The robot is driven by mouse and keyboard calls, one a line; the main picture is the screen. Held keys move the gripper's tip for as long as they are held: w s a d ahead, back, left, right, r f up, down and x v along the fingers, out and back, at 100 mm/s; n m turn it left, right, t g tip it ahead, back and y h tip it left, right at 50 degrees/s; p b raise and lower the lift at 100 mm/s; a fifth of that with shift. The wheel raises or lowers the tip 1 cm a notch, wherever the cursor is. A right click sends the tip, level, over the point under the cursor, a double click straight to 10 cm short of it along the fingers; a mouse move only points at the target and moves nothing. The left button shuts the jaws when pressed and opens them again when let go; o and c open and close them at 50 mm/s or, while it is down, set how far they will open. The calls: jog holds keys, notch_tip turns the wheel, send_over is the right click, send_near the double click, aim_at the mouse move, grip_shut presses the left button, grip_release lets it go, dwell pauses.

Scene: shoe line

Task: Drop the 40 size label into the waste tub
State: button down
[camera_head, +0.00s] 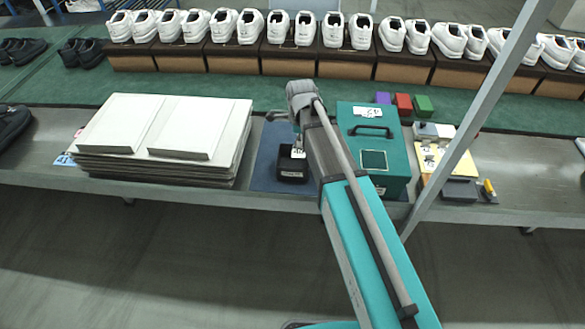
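A small black tub (292,170) with pale lettering on its front stands on a dark blue mat (262,172) in the middle of the bench. A small white tag (298,153) with dark print shows at the tub's upper right, beside my arm. I cannot read its number or tell whether it is inside the tub, above it or held. My arm reaches up from the bottom right, and its wrist (301,95) is above and behind the tub. My gripper's fingertips are hidden by the arm, so their state does not show.
A stack of white boards (165,127) lies left of the mat. A green box (374,150) with a handle stands right of it. Red (403,104), purple and green blocks and a yellow board (432,160) are further right. A grey post crosses the right side.

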jog(key=shift+f+b, duration=1.05)
jog(key=shift+f, duration=0.3)
jog(key=c, duration=0.7)
grip_release()
jog(key=shift+s, duration=0.15)
